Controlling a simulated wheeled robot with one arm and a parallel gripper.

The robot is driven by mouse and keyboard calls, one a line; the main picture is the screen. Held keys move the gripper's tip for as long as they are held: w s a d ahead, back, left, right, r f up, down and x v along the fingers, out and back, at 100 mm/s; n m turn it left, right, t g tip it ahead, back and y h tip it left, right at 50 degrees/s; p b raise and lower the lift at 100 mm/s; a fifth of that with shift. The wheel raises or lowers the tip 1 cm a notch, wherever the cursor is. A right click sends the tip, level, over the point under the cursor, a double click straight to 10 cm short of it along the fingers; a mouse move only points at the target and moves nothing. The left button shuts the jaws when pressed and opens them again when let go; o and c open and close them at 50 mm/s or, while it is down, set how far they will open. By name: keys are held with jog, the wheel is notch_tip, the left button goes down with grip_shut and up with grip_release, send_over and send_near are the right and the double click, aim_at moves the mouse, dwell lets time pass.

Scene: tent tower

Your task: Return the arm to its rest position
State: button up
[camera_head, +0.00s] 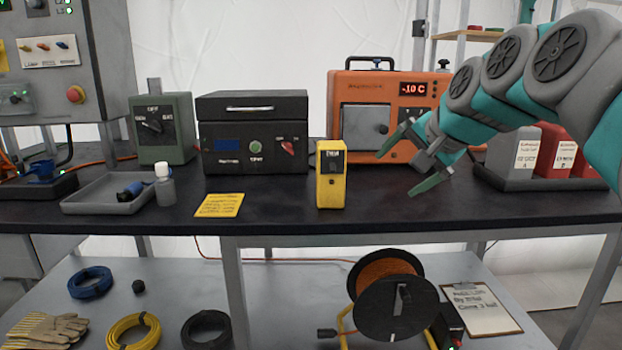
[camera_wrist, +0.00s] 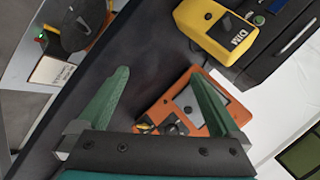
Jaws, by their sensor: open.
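My arm reaches in from the right in the head view. My gripper (camera_head: 408,166) is open, with its green fingers spread and nothing between them. It hangs above the dark bench, in front of the orange box with a red display (camera_head: 383,92) and to the right of the small yellow device (camera_head: 330,174). In the wrist view, my gripper (camera_wrist: 160,95) shows its two green fingers apart. The orange box (camera_wrist: 190,88) lies beyond the fingers there, and the yellow device (camera_wrist: 215,30) is at the top right.
The bench (camera_head: 270,215) also holds a black box (camera_head: 252,137), a green selector box (camera_head: 163,128), a grey tray (camera_head: 105,193), a white-capped bottle (camera_head: 165,187) and a yellow note (camera_head: 220,205). Red containers (camera_head: 556,150) stand at the right under my arm. A cable reel (camera_head: 392,290) sits below.

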jog(key=s+f+n+g+h, duration=0.1)
jog(key=s+f+n+g, duration=0.3)
jog(key=s+f, duration=1.2)
jog(key=s+a+f+n+g+h, duration=0.1)
jog(key=s+f+n+g, duration=0.3)
jog(key=s+f, duration=1.2)
jog(key=s+g+h, duration=0.1)
jog(key=s+g, duration=0.1)
jog(key=s, duration=0.2)
jog(key=shift+s+a+n+g, duration=0.2)
jog(key=shift+s+n+g, duration=0.1)
jog(key=shift+g, duration=0.1)
jog(key=shift+w, duration=0.1)
